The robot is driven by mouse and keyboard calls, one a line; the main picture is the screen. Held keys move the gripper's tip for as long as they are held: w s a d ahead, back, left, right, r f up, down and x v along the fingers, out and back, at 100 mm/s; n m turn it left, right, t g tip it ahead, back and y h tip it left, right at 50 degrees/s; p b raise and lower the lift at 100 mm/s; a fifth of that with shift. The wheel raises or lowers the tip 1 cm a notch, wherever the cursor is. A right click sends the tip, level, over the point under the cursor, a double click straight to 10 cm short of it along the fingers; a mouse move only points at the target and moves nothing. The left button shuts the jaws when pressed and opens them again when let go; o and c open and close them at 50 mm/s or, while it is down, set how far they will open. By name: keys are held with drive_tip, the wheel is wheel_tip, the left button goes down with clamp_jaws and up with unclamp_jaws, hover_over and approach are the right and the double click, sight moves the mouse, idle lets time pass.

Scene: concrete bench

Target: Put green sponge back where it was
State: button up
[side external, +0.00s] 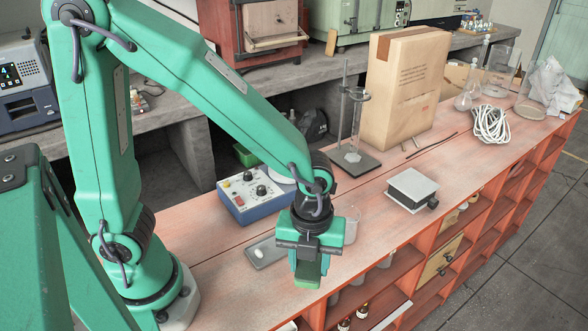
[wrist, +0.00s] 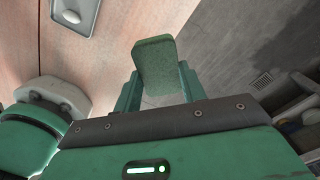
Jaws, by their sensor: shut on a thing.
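The green sponge (wrist: 155,64) is a block held between the two green fingers of my gripper (wrist: 156,92) in the wrist view. In the side view my gripper (side external: 306,268) points down near the front edge of the bench, and the lower end of the sponge (side external: 307,282) shows below the fingers. The sponge appears to be above the surface, near the edge; the wrist view shows floor behind its right side. No empty mark showing where it lay before can be made out.
A grey tray (side external: 262,258) with a small white item lies left of my gripper. A blue control box (side external: 249,196) and a glass beaker (side external: 349,222) stand close by. A grey plate device (side external: 412,190) sits further right. Open shelves (side external: 375,290) lie below the front edge.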

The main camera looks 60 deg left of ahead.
drive_tip(key=w+a+f, duration=0.2)
drive_tip(key=w, duration=0.1)
drive_tip(key=w+a+f, duration=0.1)
drive_tip(key=shift+w+a+f, duration=0.3)
drive_tip(key=shift+w+a, duration=0.05)
drive_tip(key=shift+a, duration=0.05)
drive_tip(key=shift+f, duration=0.1)
drive_tip(key=shift+f, duration=1.9)
drive_tip(key=shift+f, duration=0.1)
drive_tip(key=o, duration=0.9)
drive_tip(key=shift+o, duration=0.2)
wheel_tip(320, 180, up, 12)
